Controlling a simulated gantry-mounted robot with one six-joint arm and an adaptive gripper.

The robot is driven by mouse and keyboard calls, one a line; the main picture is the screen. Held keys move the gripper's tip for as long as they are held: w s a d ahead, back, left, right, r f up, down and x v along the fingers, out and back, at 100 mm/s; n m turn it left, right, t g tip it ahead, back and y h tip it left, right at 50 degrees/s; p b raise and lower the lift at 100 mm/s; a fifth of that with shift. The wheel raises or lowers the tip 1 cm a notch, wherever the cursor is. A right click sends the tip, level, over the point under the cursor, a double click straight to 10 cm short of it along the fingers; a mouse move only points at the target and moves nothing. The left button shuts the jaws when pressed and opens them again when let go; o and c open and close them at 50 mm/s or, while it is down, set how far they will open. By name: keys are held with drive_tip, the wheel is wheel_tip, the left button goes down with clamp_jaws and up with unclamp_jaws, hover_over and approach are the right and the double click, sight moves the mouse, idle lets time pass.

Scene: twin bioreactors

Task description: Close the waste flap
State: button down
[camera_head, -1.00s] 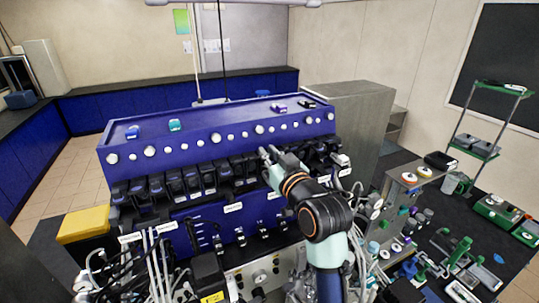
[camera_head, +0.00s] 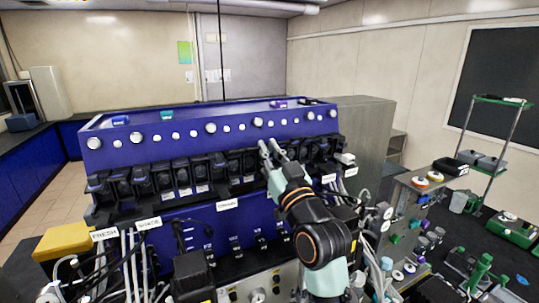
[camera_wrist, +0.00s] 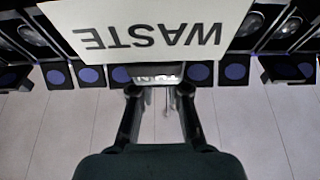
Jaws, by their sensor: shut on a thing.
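A white label reading WASTE (camera_wrist: 150,25), upside down, fills the upper middle of the wrist view. Below it a small pale part of the waste flap (camera_wrist: 157,75) shows between the fingertips of my gripper (camera_wrist: 157,91). My gripper is shut on this flap, with its two dark fingers spaced apart on either side. In the head view my gripper (camera_head: 271,147) reaches the row of black pump heads on the blue bioreactor cabinet (camera_head: 180,137). The arm and fingers hide the flap there, and its angle cannot be told.
Neighbouring black flaps with blue discs (camera_wrist: 90,75) sit close on both sides of the fingers. Tubes (camera_head: 132,265) and a yellow box (camera_head: 62,241) are at the front left. A shelf unit with bottles (camera_head: 416,183) stands to the right of my arm.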

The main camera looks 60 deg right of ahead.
drive_tip(key=c, duration=1.1)
unclamp_jaws()
drive_tip(key=v, duration=1.2)
